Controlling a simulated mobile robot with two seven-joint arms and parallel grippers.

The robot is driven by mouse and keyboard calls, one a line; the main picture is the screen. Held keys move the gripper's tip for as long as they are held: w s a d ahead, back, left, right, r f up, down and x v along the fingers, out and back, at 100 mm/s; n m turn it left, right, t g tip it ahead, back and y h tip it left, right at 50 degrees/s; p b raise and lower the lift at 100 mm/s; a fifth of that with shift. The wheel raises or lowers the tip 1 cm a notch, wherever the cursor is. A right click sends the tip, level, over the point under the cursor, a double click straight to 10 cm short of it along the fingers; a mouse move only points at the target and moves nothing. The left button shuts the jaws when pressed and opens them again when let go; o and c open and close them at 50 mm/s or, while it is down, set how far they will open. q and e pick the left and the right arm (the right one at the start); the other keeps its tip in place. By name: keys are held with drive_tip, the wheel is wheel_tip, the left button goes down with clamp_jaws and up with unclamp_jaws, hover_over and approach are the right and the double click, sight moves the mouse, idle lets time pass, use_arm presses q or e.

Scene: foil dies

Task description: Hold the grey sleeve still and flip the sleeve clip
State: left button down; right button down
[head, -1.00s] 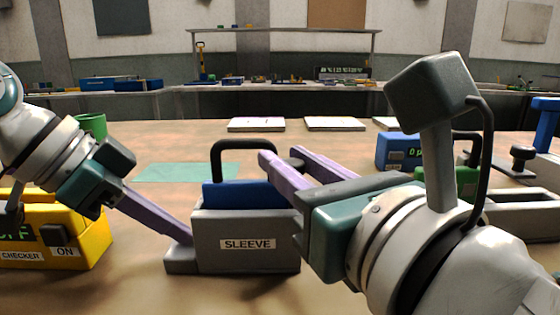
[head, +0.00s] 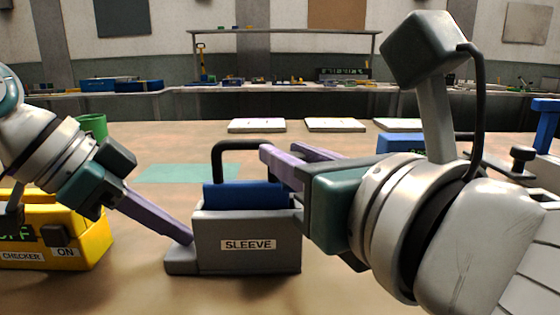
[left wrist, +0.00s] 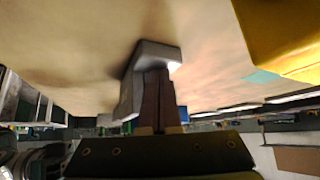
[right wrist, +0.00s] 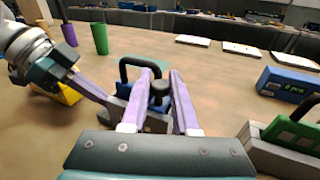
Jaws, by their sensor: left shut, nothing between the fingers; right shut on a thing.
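The grey sleeve (head: 285,240), labelled SLEEVE, stands on the table with a blue block (head: 240,196) in its top and a black handle (head: 214,160) above. My left gripper (head: 187,240) is shut and empty, its tips against or just above the low foot at the sleeve's left end. In the left wrist view the fingers meet at the grey sleeve (left wrist: 152,50). My right gripper (right wrist: 158,78) is shut on the sleeve clip, whose dark knob (right wrist: 158,93) shows between its fingers in the right wrist view. In the head view the right gripper's fingers hide the clip.
A yellow checker box (head: 95,245) stands left, with a green cup (head: 92,125) behind it. A blue display box (right wrist: 288,84) and a green block in a grey holder (right wrist: 290,140) stand right. White plates (head: 257,125) lie at the back. The table in front is clear.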

drive_tip(key=shift+r+g, duration=0.2)
drive_tip(key=shift+g, duration=0.1)
drive_tip(key=c, duration=0.7)
unclamp_jaws()
drive_tip(key=shift+v, duration=3.7)
